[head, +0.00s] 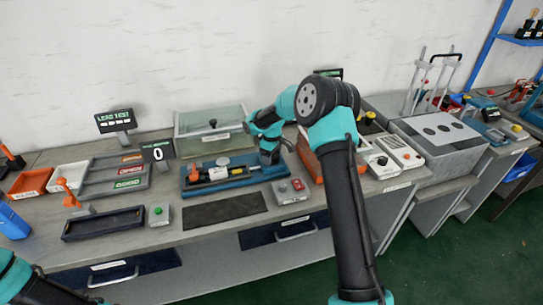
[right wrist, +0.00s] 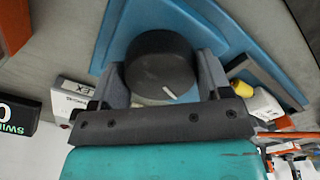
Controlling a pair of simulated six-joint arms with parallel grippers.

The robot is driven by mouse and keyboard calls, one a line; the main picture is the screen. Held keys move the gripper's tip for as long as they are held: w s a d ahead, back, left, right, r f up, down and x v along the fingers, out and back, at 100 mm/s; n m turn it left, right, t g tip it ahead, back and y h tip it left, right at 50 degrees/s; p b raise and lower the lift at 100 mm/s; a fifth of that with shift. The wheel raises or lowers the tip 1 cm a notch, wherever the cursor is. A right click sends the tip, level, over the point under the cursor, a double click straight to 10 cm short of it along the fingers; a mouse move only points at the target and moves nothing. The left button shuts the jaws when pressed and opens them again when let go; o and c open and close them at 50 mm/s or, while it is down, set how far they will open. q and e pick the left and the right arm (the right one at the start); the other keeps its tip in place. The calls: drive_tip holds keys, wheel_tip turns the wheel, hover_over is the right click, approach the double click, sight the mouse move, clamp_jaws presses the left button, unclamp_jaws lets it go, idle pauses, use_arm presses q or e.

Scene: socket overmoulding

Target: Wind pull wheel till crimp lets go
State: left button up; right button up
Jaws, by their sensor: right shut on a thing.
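The pull wheel (right wrist: 160,66) is a dark round knob with a short white mark, seen in the right wrist view. My right gripper (right wrist: 163,75) has its two grey fingers on either side of the wheel and is shut on it. The wheel belongs to the blue pull-test fixture (head: 205,187), which also shows in the right wrist view (right wrist: 110,35). In the head view my right gripper (head: 270,157) is at the fixture's right end and hides the wheel. The crimp cannot be made out clearly. Only part of my left arm shows at bottom left; its gripper is out of view.
A display reading 0 (head: 157,151) stands to the left, and a glass-lidded case (head: 212,130) behind. Trays and bins fill the bench's left.

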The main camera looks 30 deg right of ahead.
drive_tip(key=shift+m, duration=1.5)
drive_tip(key=o, duration=0.9)
drive_tip(key=shift+r, duration=0.1)
wheel_tip(320, 180, up, 17)
drive_tip(key=shift+r, duration=0.15)
